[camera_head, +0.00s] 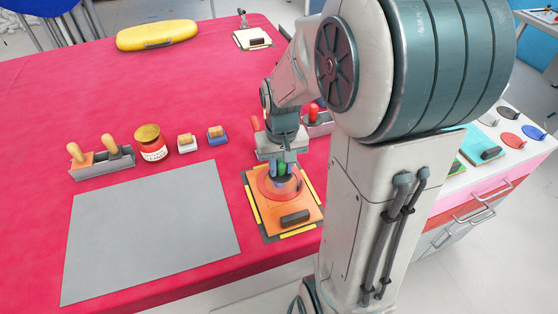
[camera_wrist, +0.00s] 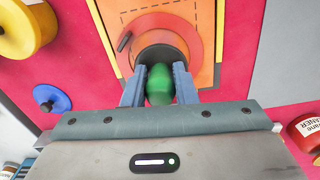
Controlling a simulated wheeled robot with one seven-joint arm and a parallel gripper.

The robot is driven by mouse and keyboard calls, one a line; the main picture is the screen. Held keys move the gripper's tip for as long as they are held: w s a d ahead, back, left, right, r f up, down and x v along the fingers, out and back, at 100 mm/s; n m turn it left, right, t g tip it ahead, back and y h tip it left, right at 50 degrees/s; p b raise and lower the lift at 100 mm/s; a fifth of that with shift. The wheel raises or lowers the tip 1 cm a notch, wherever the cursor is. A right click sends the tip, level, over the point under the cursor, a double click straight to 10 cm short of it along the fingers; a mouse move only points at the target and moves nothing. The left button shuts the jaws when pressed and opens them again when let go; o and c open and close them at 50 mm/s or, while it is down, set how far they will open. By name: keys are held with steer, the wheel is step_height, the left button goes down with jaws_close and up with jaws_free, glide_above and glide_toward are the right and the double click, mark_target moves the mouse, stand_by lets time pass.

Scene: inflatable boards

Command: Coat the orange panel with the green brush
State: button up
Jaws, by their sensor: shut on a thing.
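The orange panel (camera_head: 270,213) lies on the red table, with yellow strips along its edges and a dark block on its near part. It also shows in the wrist view (camera_wrist: 202,95). My gripper (camera_head: 281,172) is over the panel's far part. In the wrist view my gripper (camera_wrist: 160,88) is shut on the green handle of the brush (camera_wrist: 160,84), with one blue finger on each side. The handle points up toward the wrist. A dark round part lies below it, inside a reddish ring on the panel. Bristle contact is hidden.
A grey mat (camera_head: 150,225) lies left of the panel. Behind it are a tool holder (camera_head: 102,170), a jar (camera_head: 151,146) and two small blocks. A yellow inflatable piece (camera_head: 157,35) lies at the back. A side cabinet (camera_head: 475,185) stands at right.

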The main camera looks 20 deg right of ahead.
steer(key=shift+s+r, duration=0.1)
steer(key=shift+s, duration=3.2)
steer(key=shift+d, duration=0.6)
steer(key=shift+w+f, duration=0.2)
steer(key=shift+w, duration=1.45)
steer(key=shift+w+r+p, duration=0.2)
steer(key=shift+w+p, duration=0.35)
steer(key=shift+w, duration=2.75)
step_height(320, 180, up, 6)
steer(key=p, duration=0.4)
steer(key=shift+p, duration=0.3)
